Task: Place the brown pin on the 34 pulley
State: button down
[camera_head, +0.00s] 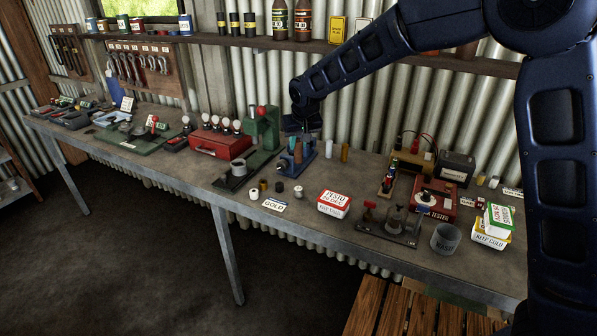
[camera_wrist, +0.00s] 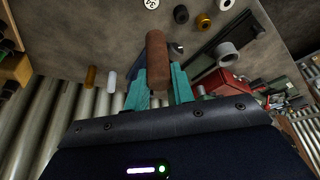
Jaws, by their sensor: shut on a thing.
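My gripper (camera_wrist: 157,88) has teal fingers and is shut on the brown pin (camera_wrist: 157,62), a rust-brown cylinder that juts out beyond the fingertips. In the head view my gripper (camera_head: 299,128) is over the bench, with the brown pin (camera_head: 298,151) below it at a small blue stand (camera_head: 302,166). I cannot tell whether the pin touches the stand. Small round pieces lie in front: a pale one (camera_head: 298,192), a dark one (camera_head: 279,187), a gold one (camera_head: 263,185) and a white one (camera_head: 253,193). The pale one's marked face (camera_wrist: 152,3) is unreadable, so I cannot tell which is the 34 pulley.
A red-and-white box (camera_head: 333,204) and GOLD card (camera_head: 274,205) lie in front. Bare bench shows at front left.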

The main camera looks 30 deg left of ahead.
notch_tip(320, 180, down, 11)
jog(key=shift+r, duration=0.15)
dwell(0.4)
jog(key=c, duration=1.2)
grip_release()
jog(key=v, duration=1.2)
jog(key=shift+w, duration=0.1)
